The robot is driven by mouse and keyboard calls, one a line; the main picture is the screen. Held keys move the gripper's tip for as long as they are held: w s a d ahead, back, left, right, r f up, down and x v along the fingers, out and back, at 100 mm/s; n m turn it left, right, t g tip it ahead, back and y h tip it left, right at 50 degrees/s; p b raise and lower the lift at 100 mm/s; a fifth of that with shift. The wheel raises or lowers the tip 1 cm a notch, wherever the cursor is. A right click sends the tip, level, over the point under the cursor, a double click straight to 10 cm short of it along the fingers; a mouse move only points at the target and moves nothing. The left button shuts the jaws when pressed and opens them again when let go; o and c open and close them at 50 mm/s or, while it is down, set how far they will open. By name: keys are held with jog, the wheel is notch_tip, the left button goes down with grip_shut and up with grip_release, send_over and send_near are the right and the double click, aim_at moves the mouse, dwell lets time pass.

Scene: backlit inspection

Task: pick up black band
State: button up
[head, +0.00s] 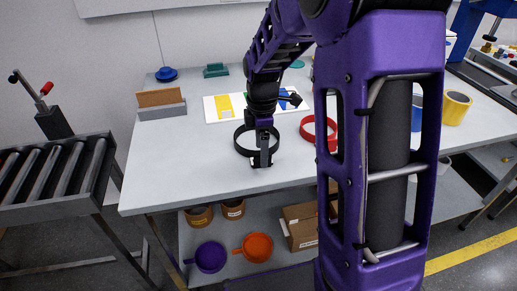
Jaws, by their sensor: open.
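The black band (241,147) is a ring on the light grey table (185,158), left of the middle. My gripper (261,163) points down over the right side of the band and hides part of it. The gripper is open, with its fingertips low, close to the table and near the band's front right edge. I cannot tell whether it touches the band.
A red ring (309,129) lies to the right, partly behind my arm. A yellow and white board (225,108) lies behind the band, and a brown and grey block (161,103) stands back left. Free table lies left of the band. A roller conveyor (50,170) stands at left.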

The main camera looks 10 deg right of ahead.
notch_tip(320, 180, down, 2)
jog(key=shift+f, duration=0.1)
jog(key=c, duration=1.1)
